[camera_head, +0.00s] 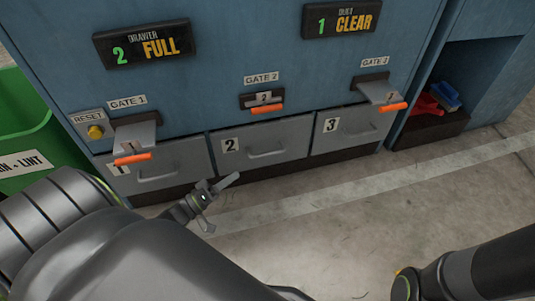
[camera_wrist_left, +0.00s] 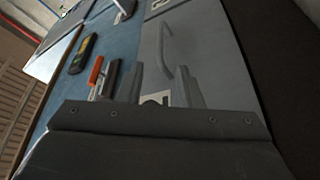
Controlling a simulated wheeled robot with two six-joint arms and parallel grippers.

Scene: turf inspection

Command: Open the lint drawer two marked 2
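Lint drawer two (camera_head: 245,158) is a grey front in the low middle of the blue cabinet, with a white "2" label (camera_head: 230,145) and a bar handle (camera_head: 267,153). It looks shut. My left gripper (camera_head: 222,203) is low in front of it, left of and below the handle, its fingers apart and empty. In the left wrist view the gripper (camera_wrist_left: 158,85) has two spread fingers pointing at the grey drawer front (camera_wrist_left: 195,50). A handle (camera_wrist_left: 168,42) stands beyond the fingertips, apart from them. A label (camera_wrist_left: 155,99) shows partly between the fingers. My right gripper is out of view.
Drawers 1 (camera_head: 170,167) and 3 (camera_head: 352,133) flank it, both looking shut. Orange-tipped gate levers (camera_head: 132,158), (camera_head: 267,108) and (camera_head: 393,106) jut out above. A sign (camera_head: 145,43) reads "DRAWER 2 FULL". A green bin (camera_head: 25,125) stands left. The floor in front is clear.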

